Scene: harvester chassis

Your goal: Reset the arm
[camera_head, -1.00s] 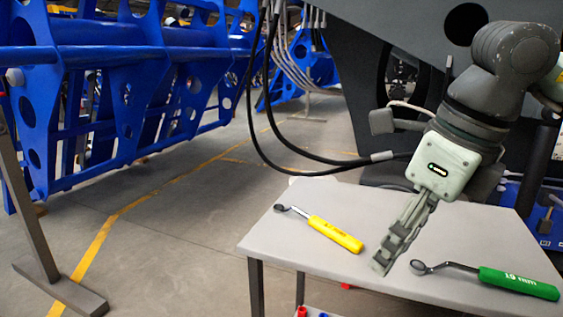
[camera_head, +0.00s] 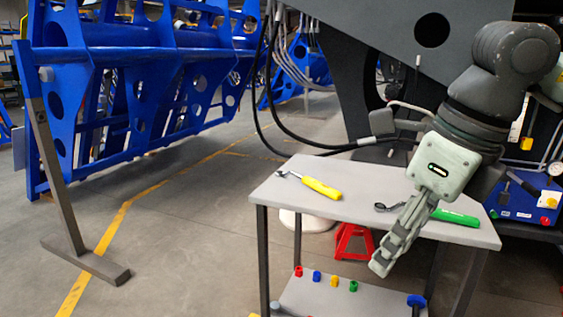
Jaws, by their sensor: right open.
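My right gripper (camera_head: 381,266) hangs from the right arm, pointing down and to the left. It is open and empty, in front of the table's front edge in the picture. A yellow-handled wrench (camera_head: 320,188) lies on the left part of the grey table (camera_head: 270,188). A green-handled wrench (camera_head: 456,217) lies on the right part, with the middle of it hidden behind my gripper. My left gripper is not in view.
A lower shelf (camera_head: 330,300) holds several small coloured pieces. A red stand (camera_head: 352,243) is behind the table. Black cables (camera_head: 268,130) hang at the dark chassis (camera_head: 375,40). Blue frames (camera_head: 130,90) stand at the left.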

